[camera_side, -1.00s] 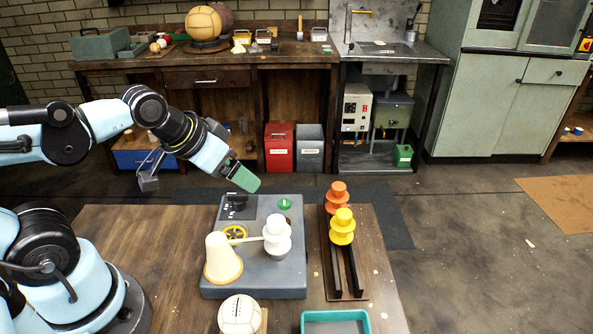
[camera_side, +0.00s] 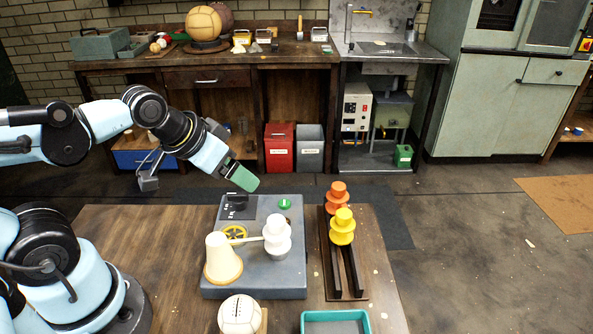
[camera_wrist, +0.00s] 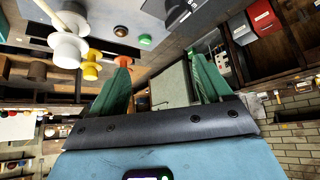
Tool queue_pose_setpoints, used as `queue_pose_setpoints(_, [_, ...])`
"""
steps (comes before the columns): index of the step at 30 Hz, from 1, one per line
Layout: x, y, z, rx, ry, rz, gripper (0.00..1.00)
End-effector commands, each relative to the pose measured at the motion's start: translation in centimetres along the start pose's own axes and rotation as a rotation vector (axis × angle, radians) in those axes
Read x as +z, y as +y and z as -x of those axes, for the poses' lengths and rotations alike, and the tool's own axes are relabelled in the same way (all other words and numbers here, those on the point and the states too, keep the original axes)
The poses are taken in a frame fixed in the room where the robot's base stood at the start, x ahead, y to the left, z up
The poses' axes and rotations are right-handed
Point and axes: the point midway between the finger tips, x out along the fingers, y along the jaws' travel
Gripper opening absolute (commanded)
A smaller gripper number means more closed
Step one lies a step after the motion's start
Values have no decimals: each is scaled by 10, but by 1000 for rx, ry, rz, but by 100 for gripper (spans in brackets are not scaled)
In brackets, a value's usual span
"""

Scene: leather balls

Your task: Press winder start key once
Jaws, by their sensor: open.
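The winder (camera_side: 260,283) is a grey box on the wooden table, with a white spool (camera_side: 277,237), a cream cone (camera_side: 222,260), a yellow wheel (camera_side: 234,233) and a black switch block (camera_side: 236,208) on top. A round green key (camera_side: 284,203) sits near its far right corner. The green key also shows in the wrist view (camera_wrist: 145,41), at upper middle. My gripper (camera_side: 245,180) has green fingers and is above the winder's far edge, up and left of the key in the side view, apart from it. In the wrist view my gripper (camera_wrist: 160,62) is open, with nothing between its fingers.
An orange spool (camera_side: 337,197) and a yellow spool (camera_side: 342,228) stand on a dark rail rack (camera_side: 334,270) right of the winder. A pale stitched ball (camera_side: 239,315) and a teal tray (camera_side: 335,316) are at the near edge. The table left of the winder is clear.

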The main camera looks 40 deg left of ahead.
Motion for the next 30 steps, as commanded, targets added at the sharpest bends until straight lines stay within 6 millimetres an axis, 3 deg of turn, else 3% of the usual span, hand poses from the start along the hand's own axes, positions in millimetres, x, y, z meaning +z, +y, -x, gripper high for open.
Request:
queue_pose_setpoints(2, [0, 0, 0, 0, 0, 0, 65])
queue_pose_setpoints(15, [0, 0, 0, 0, 0, 0, 0])
queue_pose_setpoints(30, [0, 0, 0, 0, 0, 0, 0])
